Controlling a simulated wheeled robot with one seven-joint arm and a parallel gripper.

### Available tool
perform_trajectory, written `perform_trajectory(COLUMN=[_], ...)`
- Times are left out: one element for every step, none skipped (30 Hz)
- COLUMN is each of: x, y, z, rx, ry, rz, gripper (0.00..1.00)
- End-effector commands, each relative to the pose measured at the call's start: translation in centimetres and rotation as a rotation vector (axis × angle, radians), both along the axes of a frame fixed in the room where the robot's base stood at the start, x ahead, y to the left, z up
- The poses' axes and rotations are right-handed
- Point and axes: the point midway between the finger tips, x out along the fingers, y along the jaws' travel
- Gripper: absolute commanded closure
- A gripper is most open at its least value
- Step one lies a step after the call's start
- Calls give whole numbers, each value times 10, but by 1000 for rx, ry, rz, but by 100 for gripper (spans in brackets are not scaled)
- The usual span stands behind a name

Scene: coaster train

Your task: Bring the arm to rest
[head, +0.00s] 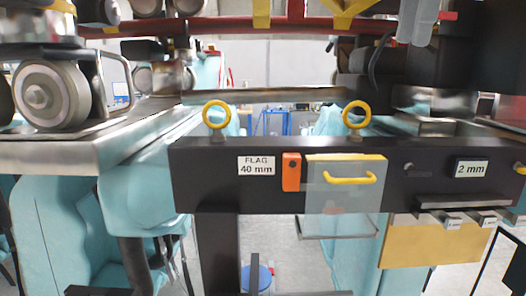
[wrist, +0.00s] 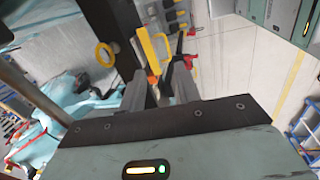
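My gripper (wrist: 160,82) shows in the wrist view, with its two grey fingers apart and a gap between them. Background shows through the gap, and I see nothing held. Beyond the fingers are a dark beam (wrist: 112,30) with a yellow ring (wrist: 104,54) and a yellow bar (wrist: 148,50). The fingers look apart from these, though the exact distance is hard to tell. I cannot make out the gripper in the head view.
A dark crossbeam (head: 225,190) spans the head view, with two yellow rings (head: 217,115), an orange block (head: 291,172) and a clear panel with a yellow handle (head: 349,179). Left are a wheel (head: 50,95) and metal rail (head: 75,150). A tan board (head: 435,245) hangs at right.

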Motion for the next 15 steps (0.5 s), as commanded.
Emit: perform_trajectory(x=[1, 2, 2, 3, 3, 3, 3, 3, 3, 3, 3, 2, 1, 0, -1], y=[3, 5, 7, 9, 11, 14, 17, 19, 23, 26, 29, 34, 37, 40, 45], z=[-10, -14, -20, -25, -29, -37, -42, -49, -58, -66, -74, -86, -96, -105, -120], rx=[2, 4, 7, 9, 12, 16, 19, 23, 28, 32, 35, 41, 46, 50, 56], ry=[7, 9, 11, 11, 14, 16, 19, 22, 25, 29, 32, 37, 41, 45, 51], rz=[-6, -12, -17, -22, -28, -36, -42, -50, -60, -68, -78, -91, -104, -115, -132], gripper=[67, 67, 67, 67, 67, 67, 67, 67, 67, 67, 67, 67, 67, 67, 67])
